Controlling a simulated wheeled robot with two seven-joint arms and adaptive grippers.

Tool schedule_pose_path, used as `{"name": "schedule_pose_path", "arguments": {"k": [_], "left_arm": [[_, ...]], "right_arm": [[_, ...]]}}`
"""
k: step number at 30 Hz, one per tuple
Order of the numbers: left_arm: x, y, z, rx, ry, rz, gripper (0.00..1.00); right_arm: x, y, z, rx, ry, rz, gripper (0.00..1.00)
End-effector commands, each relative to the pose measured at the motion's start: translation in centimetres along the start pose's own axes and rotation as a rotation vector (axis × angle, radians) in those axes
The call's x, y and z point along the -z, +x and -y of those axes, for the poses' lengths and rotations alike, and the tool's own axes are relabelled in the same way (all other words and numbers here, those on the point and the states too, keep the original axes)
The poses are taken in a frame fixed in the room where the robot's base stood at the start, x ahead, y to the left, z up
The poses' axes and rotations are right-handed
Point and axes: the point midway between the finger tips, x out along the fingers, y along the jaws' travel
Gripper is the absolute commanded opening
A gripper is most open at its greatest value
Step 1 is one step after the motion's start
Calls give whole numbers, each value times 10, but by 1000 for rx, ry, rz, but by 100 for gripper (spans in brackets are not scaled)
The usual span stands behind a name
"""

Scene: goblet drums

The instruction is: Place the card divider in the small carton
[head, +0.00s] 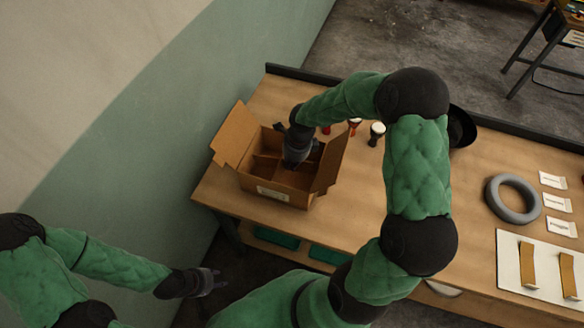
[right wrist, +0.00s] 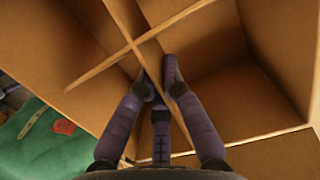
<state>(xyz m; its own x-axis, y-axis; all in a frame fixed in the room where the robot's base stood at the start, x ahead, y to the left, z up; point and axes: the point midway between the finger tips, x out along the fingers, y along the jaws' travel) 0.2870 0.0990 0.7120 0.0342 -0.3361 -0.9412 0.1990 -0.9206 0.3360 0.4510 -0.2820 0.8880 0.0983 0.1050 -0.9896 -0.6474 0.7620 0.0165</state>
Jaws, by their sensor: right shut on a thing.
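The small carton (head: 248,184) stands open on the left end of the table, its flaps spread outward. The cross-shaped card divider (head: 268,164) is inside the carton's walls; its crossing strips (right wrist: 110,69) show in the right wrist view. My right gripper (head: 296,160) reaches down into the carton and is shut on the divider near its crossing, with the fingertips (right wrist: 160,77) on one strip. The gripper hides part of the divider, and I cannot tell whether it rests on the carton floor. My left gripper (head: 215,281) is empty and open, low beside the table's front.
Small goblet drums (head: 377,132) stand behind my right arm, near a black round thing (head: 461,128). A grey ring (head: 490,199), white packets (head: 557,203) and a white board (head: 508,268) with card strips lie to the right. A wall is close on the left.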

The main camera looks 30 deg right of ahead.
Motion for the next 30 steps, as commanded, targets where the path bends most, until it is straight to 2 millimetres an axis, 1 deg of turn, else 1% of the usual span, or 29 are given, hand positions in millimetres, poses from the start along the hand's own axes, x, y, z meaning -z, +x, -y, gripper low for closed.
{"name": "schedule_pose_path", "arguments": {"k": [1, 4, 12, 16, 17, 18, 19, 30], "left_arm": [[0, 3, 1, 0, 0, 0, 40], [0, 6, 2, 0, 0, 0, 40], [0, 5, 2, 0, 0, 0, 40], [0, 9, 3, 0, 0, 0, 40], [0, 8, 3, 0, 0, 0, 40], [0, 7, 3, 0, 0, 0, 40], [0, 7, 3, 0, 0, 0, 40], [0, 6, 2, 0, 0, 0, 40]], "right_arm": [[2, 11, 0, -1, 0, -1, 0], [3, 22, 1, 0, 1, 0, 0], [3, 22, 1, 1, 1, 1, 0], [4, 26, 1, 1, 1, 1, 0], [4, 25, 1, 1, 1, 1, 16], [4, 24, 1, 1, 0, 0, 28], [4, 24, 1, 1, 0, 0, 31], [3, 23, 1, 1, 0, 0, 31]]}}
